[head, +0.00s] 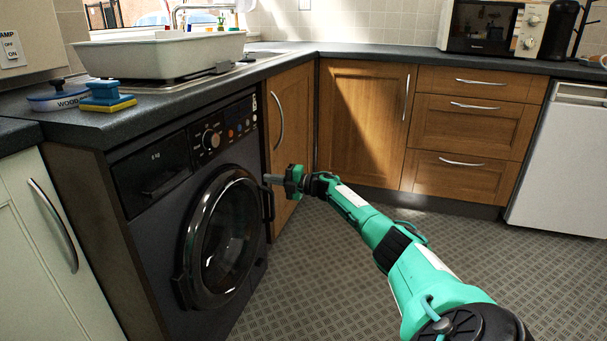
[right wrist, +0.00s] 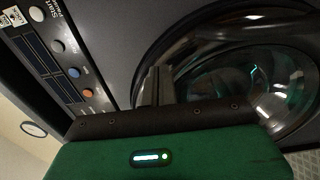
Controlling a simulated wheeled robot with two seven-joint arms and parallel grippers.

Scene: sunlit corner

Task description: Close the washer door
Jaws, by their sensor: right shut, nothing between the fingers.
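The dark washer (head: 150,215) stands under the counter at the left of the head view. Its round door (head: 218,238), with a black rim and dark glass, sits against or very near the washer front; I cannot tell whether it is latched. My right gripper (head: 272,180) is shut and empty, pointing left, near the upper right of the door rim. In the right wrist view, the shut fingers (right wrist: 157,86) show in front of the door rim, and the door glass (right wrist: 235,85) lies to their right. Whether the fingers touch the door is unclear. My left gripper is not in view.
The washer's control panel (right wrist: 65,60) lies left of the fingers in the wrist view. A wooden cabinet (head: 290,120) stands close behind my right gripper. A white basin (head: 160,55) and sponges (head: 108,100) are on the counter. The tiled floor (head: 330,290) is clear.

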